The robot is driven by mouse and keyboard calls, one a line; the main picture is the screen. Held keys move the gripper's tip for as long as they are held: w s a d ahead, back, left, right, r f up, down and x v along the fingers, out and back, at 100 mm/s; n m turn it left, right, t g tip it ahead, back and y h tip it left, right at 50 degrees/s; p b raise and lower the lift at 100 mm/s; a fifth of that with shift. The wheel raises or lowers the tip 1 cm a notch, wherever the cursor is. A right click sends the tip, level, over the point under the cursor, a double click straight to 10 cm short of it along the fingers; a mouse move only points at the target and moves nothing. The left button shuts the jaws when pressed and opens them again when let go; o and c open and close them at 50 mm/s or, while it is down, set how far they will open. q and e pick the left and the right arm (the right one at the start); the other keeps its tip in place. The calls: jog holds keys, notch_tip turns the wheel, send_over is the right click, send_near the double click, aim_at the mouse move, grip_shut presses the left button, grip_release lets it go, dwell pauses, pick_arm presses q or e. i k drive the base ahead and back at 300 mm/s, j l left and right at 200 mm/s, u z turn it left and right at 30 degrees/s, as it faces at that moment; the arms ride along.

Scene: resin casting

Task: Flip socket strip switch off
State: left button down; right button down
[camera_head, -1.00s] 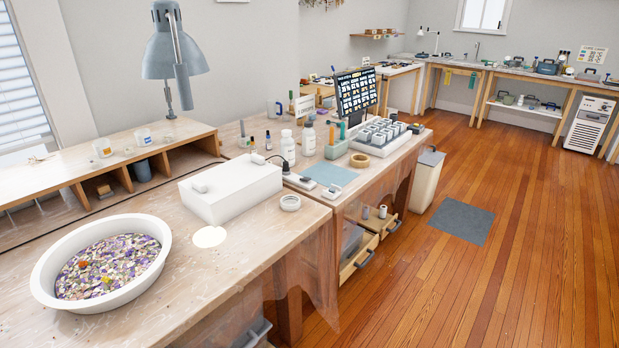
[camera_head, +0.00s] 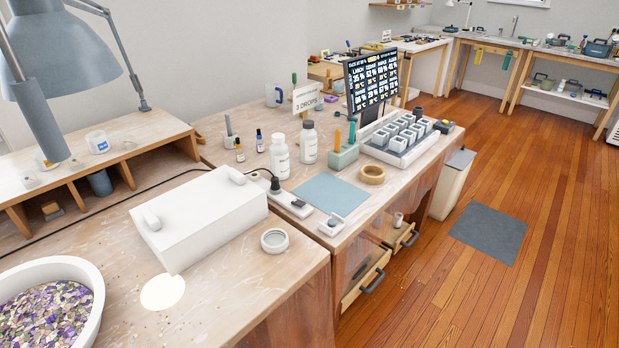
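The socket strip (camera_head: 290,203) is a short white bar on the workbench, right of the white box. A black plug (camera_head: 275,186) with a dark cable stands in its far end. A small dark spot at its near end may be the switch; its position is too small to tell. A separate small white unit (camera_head: 332,224) with a dark button lies just to the right, near the bench's front edge. Neither of my grippers is in view.
A blue mat (camera_head: 331,194), tape roll (camera_head: 372,174) and mould tray (camera_head: 403,143) lie right. An open drawer (camera_head: 365,283) juts out below.

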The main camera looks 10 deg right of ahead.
aim_at(297, 202)
jog(key=i+l, duration=0.3)
jog(key=i, duration=0.2)
jog(key=i+l+u, duration=0.15)
jog(key=i+l, duration=0.2)
jog(key=i, duration=0.15)
